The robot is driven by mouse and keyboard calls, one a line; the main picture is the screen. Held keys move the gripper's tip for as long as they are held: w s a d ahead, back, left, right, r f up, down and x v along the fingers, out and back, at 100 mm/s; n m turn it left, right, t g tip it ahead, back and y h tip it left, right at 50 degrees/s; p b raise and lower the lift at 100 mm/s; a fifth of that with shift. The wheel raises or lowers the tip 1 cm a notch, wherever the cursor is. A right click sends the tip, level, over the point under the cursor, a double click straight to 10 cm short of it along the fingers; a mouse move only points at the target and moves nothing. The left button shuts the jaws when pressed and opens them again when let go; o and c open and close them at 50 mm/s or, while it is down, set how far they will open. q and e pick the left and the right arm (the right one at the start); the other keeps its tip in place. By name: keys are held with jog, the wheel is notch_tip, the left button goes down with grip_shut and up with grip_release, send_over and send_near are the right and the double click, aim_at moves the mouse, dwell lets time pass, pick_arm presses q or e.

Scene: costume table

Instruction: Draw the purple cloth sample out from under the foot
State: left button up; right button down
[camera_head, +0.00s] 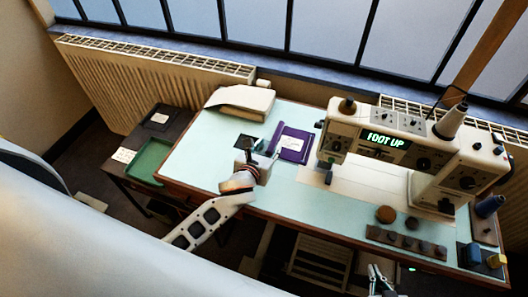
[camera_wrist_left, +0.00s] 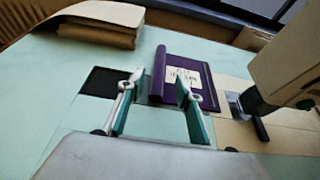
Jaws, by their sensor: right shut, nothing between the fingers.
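The purple cloth sample (camera_head: 291,143) lies on the pale green table, left of the sewing machine (camera_head: 395,140), with a white label on it. In the left wrist view the cloth (camera_wrist_left: 205,68) has a raised, folded left edge. The presser foot (camera_wrist_left: 240,105) stands to its right, with a narrow gap between them. My right gripper (camera_head: 378,278) is shut and empty beyond the table's front edge.
A stack of folded cloth (camera_head: 240,101) lies at the back left. A dark square (camera_head: 244,141) is left of the cloth. A green tray (camera_head: 152,160) sits on the side table. Several dark knobs (camera_head: 408,240) and a thread spool (camera_head: 489,206) are at the right.

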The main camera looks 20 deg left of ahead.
pick_arm(q)
jog(key=v, duration=0.5)
dwell(0.5)
